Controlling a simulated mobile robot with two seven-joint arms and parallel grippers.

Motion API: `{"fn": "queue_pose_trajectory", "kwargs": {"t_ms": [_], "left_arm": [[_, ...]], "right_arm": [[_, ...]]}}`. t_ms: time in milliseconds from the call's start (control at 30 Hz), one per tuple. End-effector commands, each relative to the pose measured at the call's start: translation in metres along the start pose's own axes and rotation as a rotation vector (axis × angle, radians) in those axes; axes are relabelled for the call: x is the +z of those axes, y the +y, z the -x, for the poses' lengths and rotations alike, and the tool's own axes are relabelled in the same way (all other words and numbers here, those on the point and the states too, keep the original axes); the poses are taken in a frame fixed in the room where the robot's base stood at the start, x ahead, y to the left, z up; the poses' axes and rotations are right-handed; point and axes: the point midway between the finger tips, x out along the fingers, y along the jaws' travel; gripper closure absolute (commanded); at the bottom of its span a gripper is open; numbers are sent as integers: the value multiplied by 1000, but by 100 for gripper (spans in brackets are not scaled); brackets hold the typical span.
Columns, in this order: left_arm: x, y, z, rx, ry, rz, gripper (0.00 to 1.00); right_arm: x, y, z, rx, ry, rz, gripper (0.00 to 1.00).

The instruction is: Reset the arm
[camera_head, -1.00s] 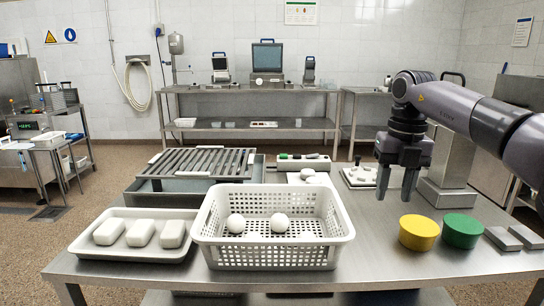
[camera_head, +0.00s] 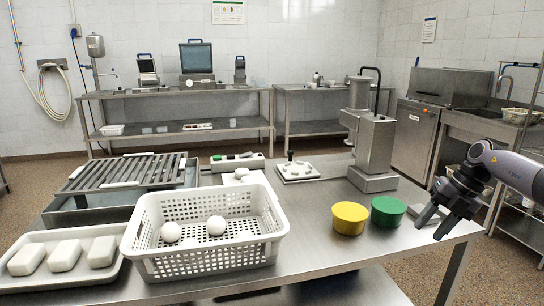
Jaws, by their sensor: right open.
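My right gripper (camera_head: 432,222) is at the right of the head view, over the right end of the steel table. Its dark fingers are apart and empty, pointing down and to the left. Its arm comes in from the right edge. A grey block lies partly hidden behind the fingers. My left gripper is not in view.

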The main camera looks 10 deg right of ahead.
Motion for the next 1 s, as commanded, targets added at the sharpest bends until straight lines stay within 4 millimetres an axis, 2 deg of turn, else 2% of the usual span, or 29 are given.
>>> {"fn": "queue_pose_trajectory", "kwargs": {"t_ms": [33,200,400,500,700,867,1000], "left_arm": [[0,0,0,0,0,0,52],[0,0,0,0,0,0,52],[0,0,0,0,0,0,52],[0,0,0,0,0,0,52],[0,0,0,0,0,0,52],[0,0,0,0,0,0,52],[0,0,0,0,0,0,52]], "right_arm": [[-6,7,-26,39,19,21,57],[-28,38,-99,217,51,61,57],[-63,65,-162,432,71,26,57],[-81,74,-185,529,74,-21,57],[-114,82,-218,702,58,-167,57],[-135,77,-234,806,24,-328,57],[-150,63,-243,865,-19,-489,57]]}}
